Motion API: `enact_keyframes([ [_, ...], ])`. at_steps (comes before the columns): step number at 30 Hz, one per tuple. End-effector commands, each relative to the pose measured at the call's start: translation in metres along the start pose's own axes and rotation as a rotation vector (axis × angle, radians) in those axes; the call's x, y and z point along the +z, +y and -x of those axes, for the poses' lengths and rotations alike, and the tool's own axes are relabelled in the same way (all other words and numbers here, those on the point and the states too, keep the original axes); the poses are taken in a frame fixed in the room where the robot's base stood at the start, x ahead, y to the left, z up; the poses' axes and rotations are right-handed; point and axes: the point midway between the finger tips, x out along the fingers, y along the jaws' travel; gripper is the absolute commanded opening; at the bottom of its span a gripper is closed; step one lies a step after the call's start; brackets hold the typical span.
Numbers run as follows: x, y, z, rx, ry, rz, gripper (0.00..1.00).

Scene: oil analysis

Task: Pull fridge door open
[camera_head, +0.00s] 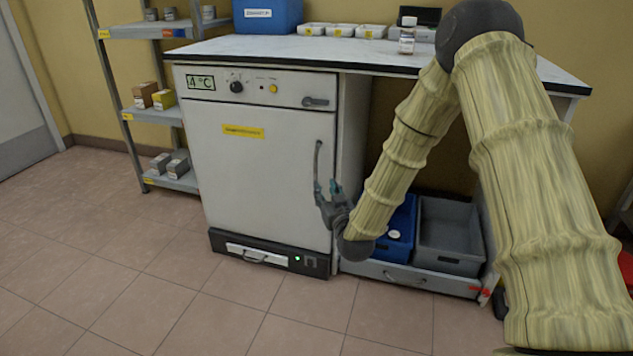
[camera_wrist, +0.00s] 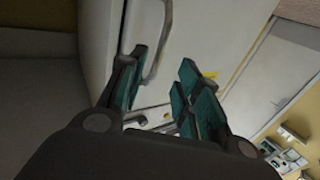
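The fridge (camera_head: 265,180) is a white cabinet under the counter, with a "4 °C" label and a yellow strip on its door. Its door looks closed. The vertical door handle (camera_head: 318,165) is a curved grey bar near the door's right edge. My gripper (camera_head: 327,192) is at the handle's lower end. In the wrist view, the handle (camera_wrist: 157,45) reaches down toward the space between the teal fingers (camera_wrist: 158,88). The fingers are apart, with a clear gap. I cannot tell whether either finger touches the handle.
The counter (camera_head: 290,52) above holds a blue box (camera_head: 268,17), white trays and a small bottle (camera_head: 407,38). Blue and grey bins (camera_head: 448,232) stand right of the fridge, beside my arm. A shelf (camera_head: 150,115) stands at left. The tiled floor in front is clear.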

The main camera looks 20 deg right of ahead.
Motion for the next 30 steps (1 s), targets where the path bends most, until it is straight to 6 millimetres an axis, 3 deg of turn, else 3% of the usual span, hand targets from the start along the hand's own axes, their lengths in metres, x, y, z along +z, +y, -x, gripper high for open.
enact_keyframes([
  [5,0.000,0.000,-0.015,0.000,0.005,0.000,0.34],
  [21,0.001,0.000,-0.094,0.001,0.004,-0.001,0.34],
  [30,-0.001,0.000,-0.107,0.000,0.002,0.000,0.34],
])
